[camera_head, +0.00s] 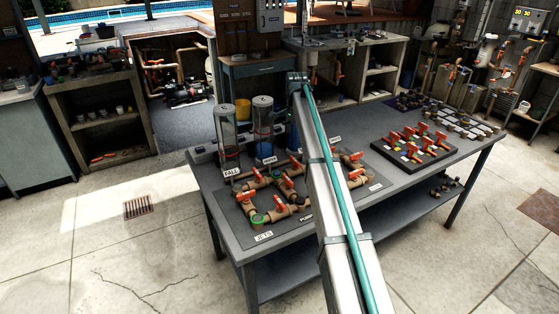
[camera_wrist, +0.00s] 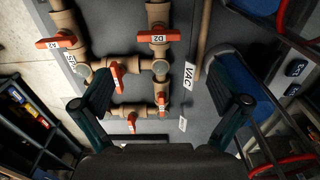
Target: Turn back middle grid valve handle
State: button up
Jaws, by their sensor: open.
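The valve grid (camera_head: 379,147) is a black board on the right half of the table, set with several small orange-red handles; they are too small and crowded to tell each one's angle. In the wrist view my gripper (camera_wrist: 163,88) is open and empty, its two dark fingers apart. It points down at a different assembly, tan pipes with orange handles, including the D2 handle (camera_wrist: 152,37), an unlabelled-looking handle (camera_wrist: 117,76) and a handle (camera_wrist: 161,104). No handle is seen between the fingertips in contact. The grid is not in the wrist view. My gripper is hidden in the head view.
The grey table (camera_head: 405,200) carries the pipe board (camera_head: 285,238), partly behind my arm. A clear cylinder (camera_head: 227,135) and a blue one (camera_head: 263,130) stand at its back left. A blue canister (camera_wrist: 240,75) is close beside the right finger. Several small parts lie behind the grid.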

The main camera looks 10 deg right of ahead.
aim_at(295, 160)
notch_tip(295, 160, down, 10)
jog(key=p, duration=0.3)
jog(key=shift+d+f, duration=0.15)
jog(key=shift+f, duration=0.1)
jog(key=c, duration=1.2)
jog(key=shift+o, duration=0.2)
